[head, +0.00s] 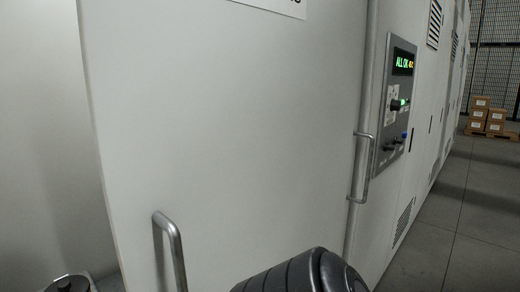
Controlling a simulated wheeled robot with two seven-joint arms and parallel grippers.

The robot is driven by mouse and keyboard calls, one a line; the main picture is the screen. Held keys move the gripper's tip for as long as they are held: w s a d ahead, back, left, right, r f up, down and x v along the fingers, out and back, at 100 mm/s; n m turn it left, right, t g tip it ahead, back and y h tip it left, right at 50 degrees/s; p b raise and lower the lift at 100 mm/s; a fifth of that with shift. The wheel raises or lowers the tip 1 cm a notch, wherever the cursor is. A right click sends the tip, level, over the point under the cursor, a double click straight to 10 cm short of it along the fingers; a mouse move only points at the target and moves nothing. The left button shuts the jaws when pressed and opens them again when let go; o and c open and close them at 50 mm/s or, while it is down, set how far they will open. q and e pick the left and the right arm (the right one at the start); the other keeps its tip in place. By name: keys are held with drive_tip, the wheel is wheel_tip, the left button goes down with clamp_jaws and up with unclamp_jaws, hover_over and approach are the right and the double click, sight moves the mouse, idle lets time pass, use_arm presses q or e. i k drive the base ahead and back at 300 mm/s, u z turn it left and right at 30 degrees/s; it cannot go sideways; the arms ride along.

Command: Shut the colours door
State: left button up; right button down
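A large white door panel (225,130) fills the middle of the head view, close in front of me. A white label (280,5) at its top is cut off by the frame, and its wording cannot be read for sure. A metal bar handle (172,245) is at the panel's lower left, near its left edge. That edge stands in front of a pale surface on the left, so the panel looks ajar; how far is hard to tell. Neither of my grippers is in view. A dark ribbed part of my arm shows at the bottom, in front of the panel.
Right of the panel is another bar handle (361,168) and a control panel (395,108) with a lit display reading "ALL OK". The machine's wall runs back to the right. Cardboard boxes (488,115) stand far right. The grey floor (455,225) there is clear. A dark round part (68,284) shows lower left.

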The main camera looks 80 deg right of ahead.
sight(223, 130)
drive_tip(key=z, duration=0.1)
drive_tip(key=k, duration=0.2)
drive_tip(key=z, duration=2.7)
drive_tip(key=k, duration=0.45)
drive_tip(key=z, duration=1.1)
drive_tip(key=i, duration=1.25)
drive_tip(key=u, duration=0.6)
